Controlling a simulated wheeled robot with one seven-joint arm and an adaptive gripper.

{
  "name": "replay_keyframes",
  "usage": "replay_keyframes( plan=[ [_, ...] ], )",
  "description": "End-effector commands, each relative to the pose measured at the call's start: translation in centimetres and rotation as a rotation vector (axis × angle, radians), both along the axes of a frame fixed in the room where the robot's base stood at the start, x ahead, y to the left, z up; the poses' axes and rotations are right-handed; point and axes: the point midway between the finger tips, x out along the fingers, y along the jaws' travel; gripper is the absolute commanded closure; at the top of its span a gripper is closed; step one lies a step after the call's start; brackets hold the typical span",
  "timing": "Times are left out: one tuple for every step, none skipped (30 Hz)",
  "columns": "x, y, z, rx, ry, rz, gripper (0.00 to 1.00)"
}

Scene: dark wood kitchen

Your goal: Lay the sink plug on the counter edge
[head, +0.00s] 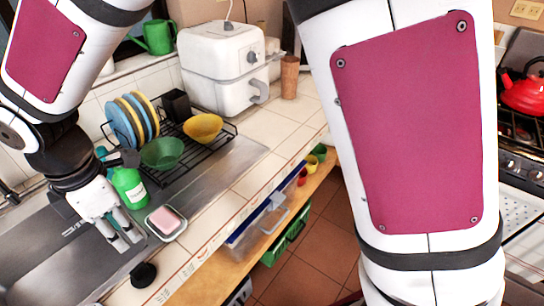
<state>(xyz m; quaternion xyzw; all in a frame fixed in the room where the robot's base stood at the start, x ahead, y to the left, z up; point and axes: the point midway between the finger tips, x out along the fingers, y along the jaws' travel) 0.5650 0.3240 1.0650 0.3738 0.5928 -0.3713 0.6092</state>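A small black round object (143,274), which looks like the sink plug, lies at the front rim of the metal sink, beside the white tiled counter edge (180,258). My gripper (127,240) points down over the sink, up and left of the plug in the head view and apart from it. Its two grey fingers are spread with nothing seen between them. My forearm and wrist hide part of the sink and the faucet.
A pink soap on a dish (166,222) and a green soap bottle (130,187) stand close to my gripper. Behind are a dish rack with plates (133,120), a green bowl (162,153) and a yellow bowl (203,127). The tiled strip right of the soap is clear.

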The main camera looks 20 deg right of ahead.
Motion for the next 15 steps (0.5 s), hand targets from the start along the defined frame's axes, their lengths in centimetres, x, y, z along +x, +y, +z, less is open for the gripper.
replay_keyframes(
  plan=[
    [0.6, -1.7, 1.2, -0.003, -0.027, -0.07, 0.71],
    [0.9, -2.8, 1.9, -0.004, -0.042, -0.122, 0.71],
    [1.3, -4.6, 3.0, -0.003, -0.065, -0.203, 0.71],
    [1.5, -6.0, 3.8, -0.003, -0.083, -0.269, 0.71],
    [1.7, -7.5, 4.7, 0.0, -0.101, -0.338, 0.71],
    [1.7, -9.5, 5.8, 0.005, -0.124, -0.435, 0.71],
    [1.7, -10.9, 6.5, 0.01, -0.14, -0.506, 0.71],
    [1.6, -12.3, 7.3, 0.017, -0.157, -0.577, 0.71],
    [1.4, -14.2, 8.2, 0.03, -0.177, -0.675, 0.71],
    [1.1, -15.6, 8.9, 0.04, -0.19, -0.747, 0.71],
    [0.8, -16.9, 9.5, 0.052, -0.205, -0.817, 0.71],
    [0.3, -18.7, 10.3, 0.07, -0.222, -0.915, 0.71],
    [-0.2, -19.9, 10.9, 0.085, -0.234, -0.985, 0.71],
    [-0.6, -21.2, 11.4, 0.102, -0.246, -1.058, 0.71],
    [-1.4, -22.7, 12.0, 0.126, -0.26, -1.152, 0.71]
  ],
)
